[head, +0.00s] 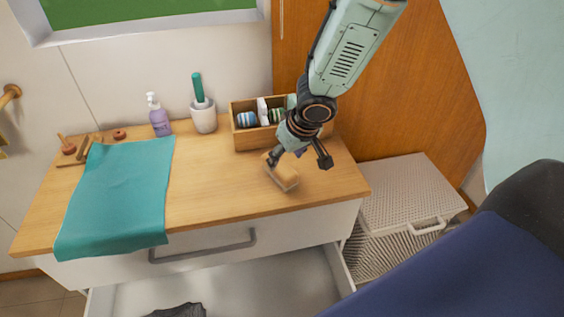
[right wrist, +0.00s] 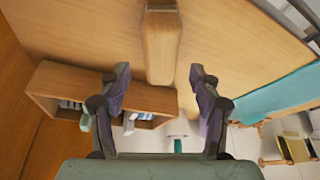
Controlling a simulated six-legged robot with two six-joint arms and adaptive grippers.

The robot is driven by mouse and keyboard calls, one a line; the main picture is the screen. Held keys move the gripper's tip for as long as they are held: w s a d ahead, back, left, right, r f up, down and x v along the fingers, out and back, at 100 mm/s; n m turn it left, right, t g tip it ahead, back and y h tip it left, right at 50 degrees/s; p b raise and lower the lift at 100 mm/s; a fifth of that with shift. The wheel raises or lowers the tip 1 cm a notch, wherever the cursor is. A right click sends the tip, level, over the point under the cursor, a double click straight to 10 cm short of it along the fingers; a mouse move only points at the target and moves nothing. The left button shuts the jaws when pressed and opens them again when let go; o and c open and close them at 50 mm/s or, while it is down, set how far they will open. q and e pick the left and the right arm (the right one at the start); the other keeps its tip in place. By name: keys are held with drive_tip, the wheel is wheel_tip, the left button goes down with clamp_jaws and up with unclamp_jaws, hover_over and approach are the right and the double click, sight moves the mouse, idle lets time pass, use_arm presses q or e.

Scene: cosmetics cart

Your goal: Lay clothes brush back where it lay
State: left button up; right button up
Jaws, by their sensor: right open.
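The wooden clothes brush (head: 284,176) lies on the cart's wooden top, near the right front edge. In the right wrist view the brush (right wrist: 161,45) runs away from me, its near end between the two spread fingertips. My right gripper (head: 299,161) is open just over the brush and points down at the top. It also shows open in the right wrist view (right wrist: 160,76), with a gap on each side of the brush. Whether the fingers touch the brush cannot be told. My left gripper is not in view.
A wooden box (head: 240,138) with rolled items stands behind the gripper. A white cup (head: 204,118) with a green-handled item and a purple bottle (head: 160,122) stand left of it. A teal cloth (head: 120,195) covers the left side. An open drawer (head: 230,285) is below.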

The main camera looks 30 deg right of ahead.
drive_tip(key=p+v, duration=0.1)
drive_tip(key=v, duration=0.4)
drive_tip(key=s+a+f+g+y, duration=0.1)
drive_tip(key=s+a+f, duration=0.2)
drive_tip(key=s+f, duration=0.25)
drive_tip(key=s+a+f+m+g, duration=0.1)
drive_tip(key=s+a+f, duration=0.1)
drive_tip(key=s+f, duration=0.3)
drive_tip(key=s+a+f+g+y, duration=0.1)
drive_tip(key=s+a+f, duration=0.25)
drive_tip(key=s, duration=0.35)
drive_tip(key=s+d+f+h, duration=0.1)
drive_tip(key=s+d+f, duration=0.1)
drive_tip(key=s, duration=0.5)
drive_tip(key=s+d+f+m+g+h, duration=0.1)
drive_tip(key=s+f, duration=0.2)
drive_tip(key=s, duration=0.4)
drive_tip(key=shift+s+d+g+h, duration=0.3)
drive_tip(key=shift+s+d, duration=0.05)
drive_tip(key=shift+s, duration=0.05)
drive_tip(key=shift+s, duration=0.1)
